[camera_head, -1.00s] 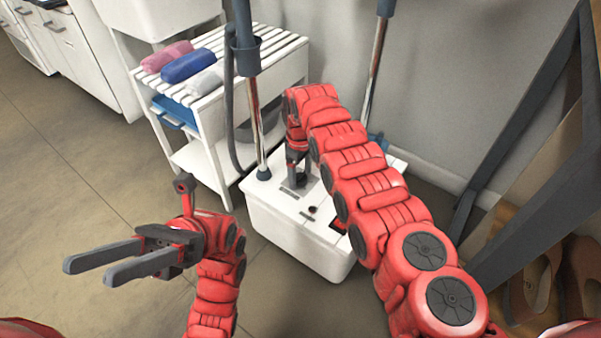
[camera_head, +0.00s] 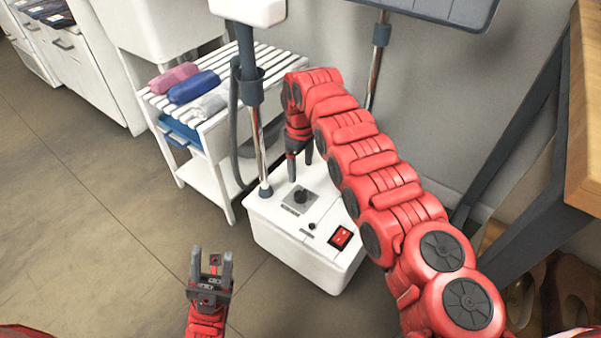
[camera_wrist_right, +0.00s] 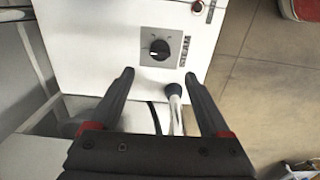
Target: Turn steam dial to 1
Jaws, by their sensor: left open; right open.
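The steam dial (camera_head: 300,197) is a dark knob on a grey square plate on top of the white steamer base (camera_head: 290,240). In the right wrist view the dial (camera_wrist_right: 160,49) is a black round knob with a pale pointer mark, beside the word STEAM. My right gripper (camera_head: 300,172) is open and empty just above and behind the dial, apart from it. In the right wrist view its fingers (camera_wrist_right: 158,78) are spread, with the dial beyond their tips. My left gripper (camera_head: 212,255) is open and empty, in front of and left of the base.
A red switch (camera_head: 341,237) and a small black knob (camera_head: 312,226) sit near the dial. A steamer pole (camera_head: 261,150) rises from the base's left side. A slatted white shelf (camera_head: 225,110) with folded towels stands behind left. The floor at left is clear.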

